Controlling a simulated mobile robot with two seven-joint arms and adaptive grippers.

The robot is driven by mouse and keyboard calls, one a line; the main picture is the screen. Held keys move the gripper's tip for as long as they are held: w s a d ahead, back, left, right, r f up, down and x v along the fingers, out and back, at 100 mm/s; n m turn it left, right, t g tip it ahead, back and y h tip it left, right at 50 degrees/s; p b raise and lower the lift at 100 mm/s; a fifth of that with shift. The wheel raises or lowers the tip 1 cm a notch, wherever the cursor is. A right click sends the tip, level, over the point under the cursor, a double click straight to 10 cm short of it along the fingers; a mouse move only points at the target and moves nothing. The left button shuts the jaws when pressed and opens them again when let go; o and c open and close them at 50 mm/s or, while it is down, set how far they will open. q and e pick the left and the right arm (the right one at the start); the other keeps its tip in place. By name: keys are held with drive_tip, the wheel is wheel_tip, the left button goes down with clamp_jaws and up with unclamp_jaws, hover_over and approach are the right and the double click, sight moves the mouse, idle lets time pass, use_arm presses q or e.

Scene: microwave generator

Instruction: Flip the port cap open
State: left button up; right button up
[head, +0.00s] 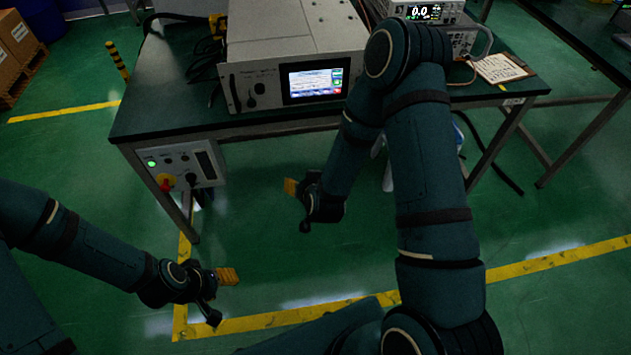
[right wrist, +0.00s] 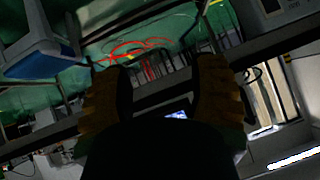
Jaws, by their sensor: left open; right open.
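The microwave generator, a white box, stands on the dark table; its front panel (head: 247,88) has a lit screen (head: 316,82) and a small round dark fitting (head: 259,88) left of the screen. I cannot tell whether this fitting is the port cap; no cap shows clearly. My left gripper (head: 220,293) is open and empty, low at the lower left, well apart from the table. My right gripper (head: 297,207) is open and empty in front of and below the table's front edge. In the right wrist view its two orange-padded fingers (right wrist: 160,92) stand apart with nothing between them.
A control box (head: 183,165) with a red knob and green light hangs under the table's left end. An instrument (head: 427,12) reading 0.0 and a notepad (head: 497,68) are on the table (head: 150,115) at right. Open green floor lies between the grippers.

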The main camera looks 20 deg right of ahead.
drive_tip(key=shift+s+d+f+n+g, duration=0.1)
drive_tip(key=shift+s+d+n+g, duration=0.1)
drive_tip(key=shift+s, duration=0.3)
drive_tip(key=shift+s+d+f+n+g, duration=0.1)
drive_tip(key=shift+s+d+g, duration=0.1)
drive_tip(key=shift+s, duration=0.3)
